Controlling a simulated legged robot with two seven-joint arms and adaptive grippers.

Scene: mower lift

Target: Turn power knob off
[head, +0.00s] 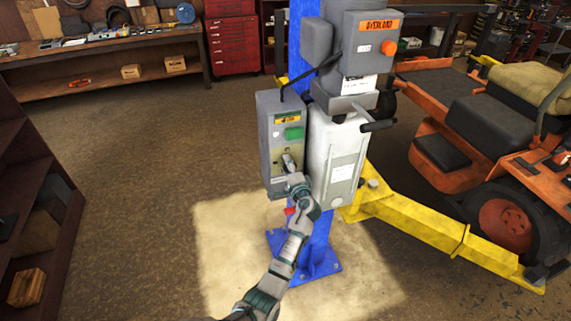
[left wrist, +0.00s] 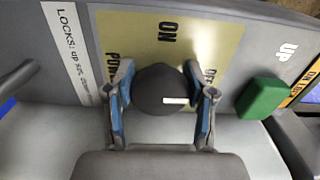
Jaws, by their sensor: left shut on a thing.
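The power knob (left wrist: 158,84) is a dark round knob with a white mark in the left wrist view. It sits on a yellow plate (left wrist: 112,22) printed "ON" and "POWER", with part of the lettering hidden behind the fingers. My left gripper (left wrist: 160,92) is shut on the knob, one blue-padded finger on each side. In the head view my left gripper (head: 289,163) reaches the lower front of the grey control box (head: 268,138), and the knob is largely hidden there. My right gripper is in neither view.
A green button (left wrist: 262,98) marked "UP" is beside the plate. The box hangs on a blue post (head: 299,50) next to a white tank (head: 335,160). A yellow lift arm (head: 405,215) and an orange mower (head: 505,215) stand to the right.

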